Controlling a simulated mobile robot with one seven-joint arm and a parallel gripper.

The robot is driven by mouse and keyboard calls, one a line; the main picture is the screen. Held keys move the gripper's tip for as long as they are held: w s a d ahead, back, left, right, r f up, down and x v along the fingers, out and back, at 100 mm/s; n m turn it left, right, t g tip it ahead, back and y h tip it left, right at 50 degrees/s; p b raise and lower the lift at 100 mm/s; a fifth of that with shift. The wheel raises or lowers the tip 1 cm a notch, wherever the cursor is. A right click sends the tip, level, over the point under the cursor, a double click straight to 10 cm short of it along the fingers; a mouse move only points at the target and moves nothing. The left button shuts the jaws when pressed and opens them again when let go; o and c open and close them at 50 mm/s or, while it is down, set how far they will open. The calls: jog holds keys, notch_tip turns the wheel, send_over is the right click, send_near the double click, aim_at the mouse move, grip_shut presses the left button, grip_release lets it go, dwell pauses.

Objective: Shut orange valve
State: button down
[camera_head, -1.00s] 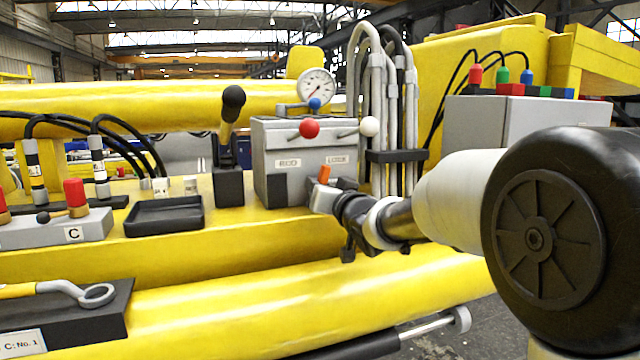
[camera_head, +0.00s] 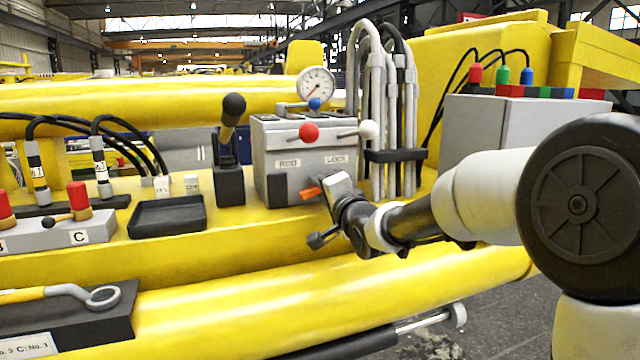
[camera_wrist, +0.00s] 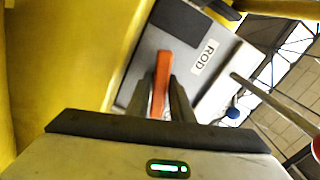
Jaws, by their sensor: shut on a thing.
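The orange valve handle (camera_head: 312,192) is on the lower front of a grey control box (camera_head: 268,145). In the head view it now points out to the left from my gripper (camera_head: 325,190), nearly level. In the wrist view the orange handle (camera_wrist: 160,84) stands between the two dark fingers of my gripper (camera_wrist: 165,88), which are shut on it. The box face behind it carries a label "ROD" (camera_wrist: 205,57). The handle's pivot is hidden in the head view.
A red-knobbed lever (camera_head: 309,132) and a white-knobbed lever (camera_head: 368,130) stick out above my gripper. Grey pipes (camera_head: 390,120) rise just right of the box. A black tray (camera_head: 167,216) and a black-knobbed lever (camera_head: 231,150) stand to its left.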

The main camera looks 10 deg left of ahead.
jog(key=shift+m+p, duration=0.4)
jog(key=shift+m, duration=1.4)
jog(key=c, duration=1.7)
grip_release()
jog(key=p+v, duration=0.1)
jog(key=v, duration=1.6)
jog(key=shift+s+d, duration=0.15)
jog(key=shift+d, duration=0.05)
